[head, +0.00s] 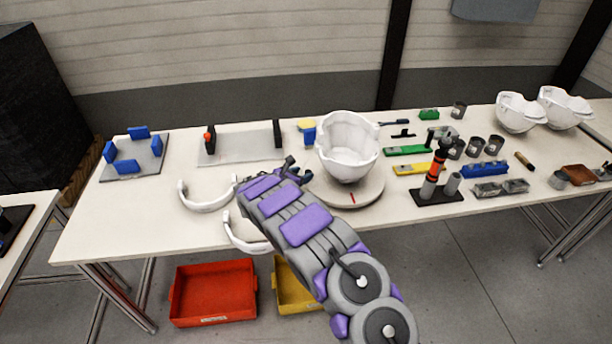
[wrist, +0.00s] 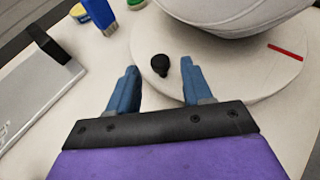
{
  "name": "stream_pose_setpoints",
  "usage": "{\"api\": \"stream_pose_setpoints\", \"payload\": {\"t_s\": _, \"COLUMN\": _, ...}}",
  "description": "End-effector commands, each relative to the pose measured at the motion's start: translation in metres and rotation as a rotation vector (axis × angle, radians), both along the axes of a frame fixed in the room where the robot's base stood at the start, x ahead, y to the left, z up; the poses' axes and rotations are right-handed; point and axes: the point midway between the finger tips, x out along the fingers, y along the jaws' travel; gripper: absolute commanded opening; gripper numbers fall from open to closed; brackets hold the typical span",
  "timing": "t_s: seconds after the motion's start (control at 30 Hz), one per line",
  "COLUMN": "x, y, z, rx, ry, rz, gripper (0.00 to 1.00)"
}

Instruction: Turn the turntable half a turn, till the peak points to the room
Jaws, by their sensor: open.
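A white helmet shell (head: 347,145) sits on a round, pale turntable (head: 368,192) at the middle of the table. Its hollow shows at the top; I cannot make out which way its peak points. A red mark (head: 351,197) is on the disc's front part. In the wrist view the shell's underside (wrist: 235,18), the disc (wrist: 225,85) and the red mark (wrist: 285,52) show. A black knob (wrist: 160,65) stands near the disc's left edge. My gripper (wrist: 158,68) is open, its blue fingertips on either side of the knob in the picture; contact is unclear.
White curved bands (head: 205,204) lie left of my arm. Tools and cups (head: 475,147) crowd the right; two more shells (head: 520,112) stand farther right. A red bin (head: 213,292) is below.

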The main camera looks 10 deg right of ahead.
Motion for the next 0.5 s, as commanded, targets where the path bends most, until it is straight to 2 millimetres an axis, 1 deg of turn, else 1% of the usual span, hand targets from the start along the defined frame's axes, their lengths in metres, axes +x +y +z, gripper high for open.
{"api": "stream_pose_setpoints", "payload": {"t_s": 0.03, "x": 0.004, "y": -0.006, "z": -0.006, "rx": -0.001, "ry": 0.002, "rz": -0.002, "gripper": 0.50}}
{"api": "stream_pose_setpoints", "payload": {"t_s": 0.2, "x": 0.018, "y": -0.016, "z": -0.012, "rx": -0.001, "ry": -0.001, "rz": 0.000, "gripper": 0.50}}
{"api": "stream_pose_setpoints", "payload": {"t_s": 0.33, "x": 0.022, "y": -0.021, "z": -0.014, "rx": -0.003, "ry": -0.001, "rz": -0.001, "gripper": 0.50}}
{"api": "stream_pose_setpoints", "payload": {"t_s": 0.5, "x": 0.024, "y": -0.023, "z": -0.014, "rx": -0.004, "ry": 0.000, "rz": -0.001, "gripper": 0.50}}
